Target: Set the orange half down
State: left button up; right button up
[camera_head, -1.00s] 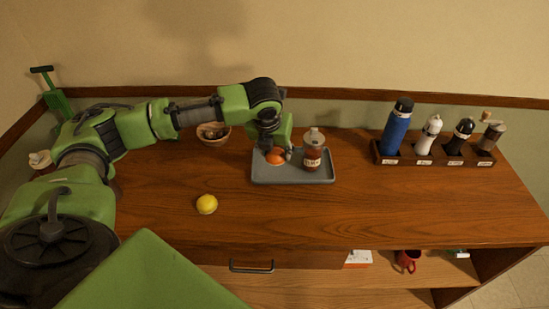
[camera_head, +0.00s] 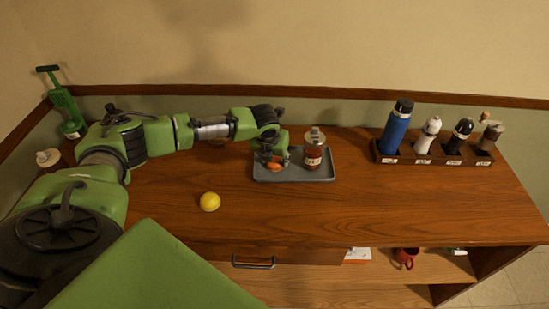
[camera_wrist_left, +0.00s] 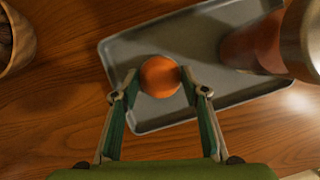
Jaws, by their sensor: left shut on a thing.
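The orange half (camera_wrist_left: 160,76) is between the two fingertips of my left gripper (camera_wrist_left: 158,84) in the left wrist view, with its rounded peel side showing. The left gripper is shut on it. In the head view the orange half (camera_head: 275,167) shows low over the left part of the grey tray (camera_head: 300,177), partly hidden by the left gripper (camera_head: 273,161). Whether it touches the tray I cannot tell. My right gripper is not in view.
A yellow lemon (camera_head: 210,202) lies on the counter in front. A rack (camera_head: 436,159) with a blue bottle and shakers stands right. A wooden bowl (camera_wrist_left: 14,40) is left of the tray.

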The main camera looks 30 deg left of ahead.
pick_arm(q)
jog(key=shift+f, duration=0.1)
jog(key=o, duration=1.1)
jog(key=shift+o, duration=0.2)
jog(key=b+v, duration=0.1)
jog(key=v, duration=1.1)
